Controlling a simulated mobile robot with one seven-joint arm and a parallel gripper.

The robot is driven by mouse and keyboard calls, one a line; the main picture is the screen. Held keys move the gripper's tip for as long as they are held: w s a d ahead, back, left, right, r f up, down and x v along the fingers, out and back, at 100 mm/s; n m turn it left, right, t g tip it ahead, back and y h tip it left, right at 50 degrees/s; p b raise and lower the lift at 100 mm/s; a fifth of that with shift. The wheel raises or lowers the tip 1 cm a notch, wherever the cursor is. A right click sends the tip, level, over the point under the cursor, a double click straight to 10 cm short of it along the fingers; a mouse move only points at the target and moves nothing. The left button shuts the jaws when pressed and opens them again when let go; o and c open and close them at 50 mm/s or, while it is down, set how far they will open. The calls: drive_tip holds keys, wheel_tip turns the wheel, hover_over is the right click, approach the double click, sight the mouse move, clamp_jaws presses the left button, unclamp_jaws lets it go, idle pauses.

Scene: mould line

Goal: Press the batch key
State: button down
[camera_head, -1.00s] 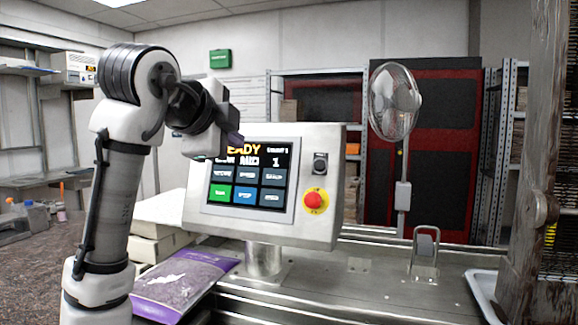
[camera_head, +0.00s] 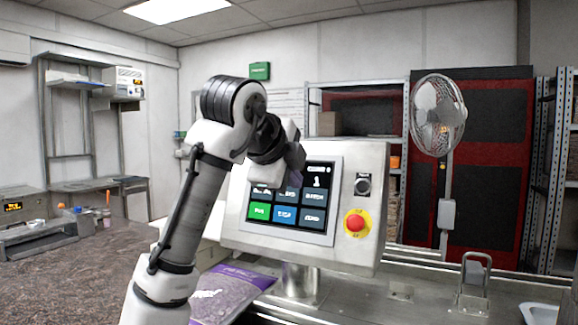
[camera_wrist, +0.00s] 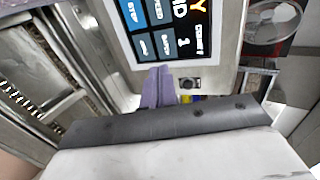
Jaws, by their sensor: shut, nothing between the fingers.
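The control panel (camera_head: 375,210) has a lit touchscreen (camera_head: 333,226) with two rows of keys. The lower row has a green key (camera_head: 259,211), a blue key (camera_head: 285,215) and a dark key (camera_head: 312,218). The upper row is dark, and my arm covers part of it. My gripper (camera_head: 296,178) is shut and empty in front of the upper screen. In the wrist view its purple fingers (camera_wrist: 158,86) point towards the screen (camera_wrist: 165,30), seen turned. I cannot tell whether they touch it.
A red stop button (camera_head: 355,223) on a yellow plate and a black selector switch (camera_head: 363,185) sit right of the screen. A purple bag (camera_head: 235,290) lies below left. A fan (camera_head: 438,115) and shelving stand behind.

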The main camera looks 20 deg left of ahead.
sight(314, 197)
drive_tip(key=p+x, duration=0.1)
drive_tip(key=x, duration=0.2)
drive_tip(key=p+x, duration=0.1)
drive_tip(key=x, duration=0.2)
drive_tip(key=r+p+x, duration=0.1)
drive_tip(key=x, duration=0.2)
drive_tip(key=shift+w+f, duration=0.1)
drive_tip(key=shift+w, duration=0.2)
